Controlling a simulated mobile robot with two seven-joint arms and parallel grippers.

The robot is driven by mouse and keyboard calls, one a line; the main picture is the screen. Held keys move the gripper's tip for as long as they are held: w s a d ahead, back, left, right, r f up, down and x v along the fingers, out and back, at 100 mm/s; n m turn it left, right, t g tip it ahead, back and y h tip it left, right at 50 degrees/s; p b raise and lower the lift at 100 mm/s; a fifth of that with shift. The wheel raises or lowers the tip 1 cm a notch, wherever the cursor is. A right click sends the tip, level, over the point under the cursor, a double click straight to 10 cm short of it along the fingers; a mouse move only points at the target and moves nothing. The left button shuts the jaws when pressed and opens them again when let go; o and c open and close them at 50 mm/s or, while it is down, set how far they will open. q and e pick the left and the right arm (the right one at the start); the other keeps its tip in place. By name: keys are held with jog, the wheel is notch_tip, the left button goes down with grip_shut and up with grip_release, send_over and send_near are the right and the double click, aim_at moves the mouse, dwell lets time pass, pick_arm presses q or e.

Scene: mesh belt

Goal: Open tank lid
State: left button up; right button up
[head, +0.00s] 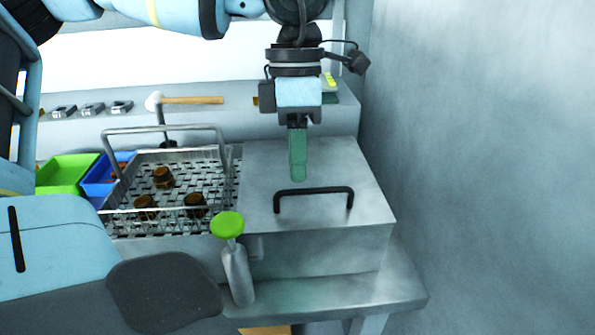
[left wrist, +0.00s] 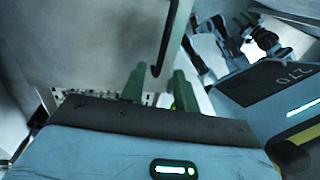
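The tank (head: 320,250) is a grey metal box on the bench. Its flat lid (head: 350,165) is shut and has a black bar handle (head: 313,191) near the front edge. My left gripper (head: 298,178) points down over the lid, its green fingertips just behind the handle in the picture and seemingly above the lid. My right gripper is not seen.
A wire basket (head: 125,222) with a few brown parts stands left of the tank. A green-topped knob (head: 227,225) rises at the tank's front left. A wall (head: 490,150) closes the right side.

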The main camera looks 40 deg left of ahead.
aim_at(297, 207)
pick_arm(q)
jog(key=shift+s+d+f, duration=0.1)
jog(key=shift+f, duration=0.65)
jog(key=shift+s+d+f, duration=0.1)
jog(key=shift+f, duration=0.65)
grip_shut()
